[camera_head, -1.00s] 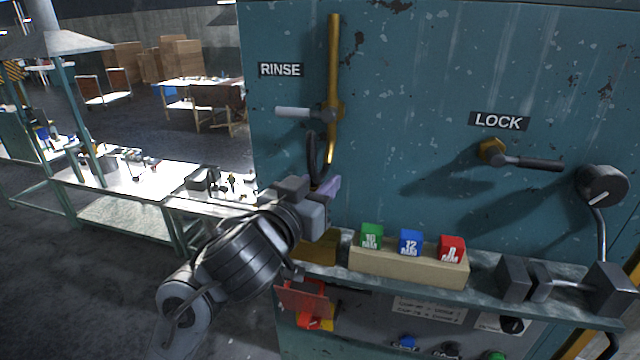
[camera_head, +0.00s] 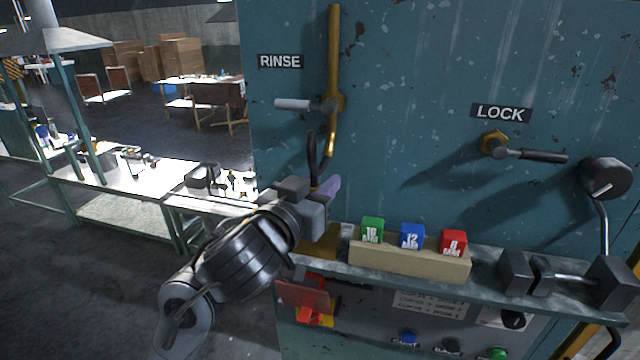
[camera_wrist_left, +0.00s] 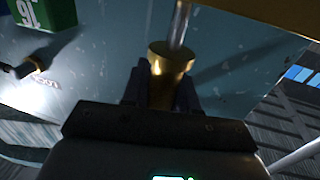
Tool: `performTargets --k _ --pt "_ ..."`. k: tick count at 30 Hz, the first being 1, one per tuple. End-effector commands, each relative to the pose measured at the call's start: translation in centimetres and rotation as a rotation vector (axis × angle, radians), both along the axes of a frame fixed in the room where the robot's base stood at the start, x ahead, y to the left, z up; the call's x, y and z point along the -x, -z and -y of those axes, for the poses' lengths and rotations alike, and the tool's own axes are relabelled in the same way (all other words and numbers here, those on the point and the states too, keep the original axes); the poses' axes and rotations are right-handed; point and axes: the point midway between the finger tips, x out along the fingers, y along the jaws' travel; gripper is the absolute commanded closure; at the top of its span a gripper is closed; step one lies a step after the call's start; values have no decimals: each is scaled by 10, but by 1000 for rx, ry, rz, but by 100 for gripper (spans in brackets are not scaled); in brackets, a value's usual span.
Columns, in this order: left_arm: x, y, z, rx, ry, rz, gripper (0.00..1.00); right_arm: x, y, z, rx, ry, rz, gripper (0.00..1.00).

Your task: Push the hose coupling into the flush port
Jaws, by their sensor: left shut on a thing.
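My left gripper (camera_head: 325,195) is in front of the teal panel, below the brass rinse pipe (camera_head: 334,60). In the left wrist view its two dark fingers are shut on a brass cylindrical fitting, which looks like the hose coupling (camera_wrist_left: 168,60). A shiny rod or tube (camera_wrist_left: 180,25) runs up from the fitting. In the head view the gripper hides the fitting, and a black hose loop (camera_head: 312,155) rises just behind the fingers. I cannot pick out the flush port. My right gripper is not in view.
A shelf along the panel holds a tan block (camera_head: 405,260) with green (camera_head: 372,231), blue (camera_head: 411,237) and red (camera_head: 453,242) cubes. Dark blocks (camera_head: 515,272) stand further right. The lock lever (camera_head: 530,155) sticks out above. A red flap (camera_head: 303,298) is below the gripper.

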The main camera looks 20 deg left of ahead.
Motion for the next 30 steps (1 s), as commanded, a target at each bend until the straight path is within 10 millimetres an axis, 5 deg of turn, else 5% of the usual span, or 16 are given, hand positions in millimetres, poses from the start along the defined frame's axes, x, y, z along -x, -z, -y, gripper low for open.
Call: performTargets --k 30 --pt "0 26 0 0 0 0 100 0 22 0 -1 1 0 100"
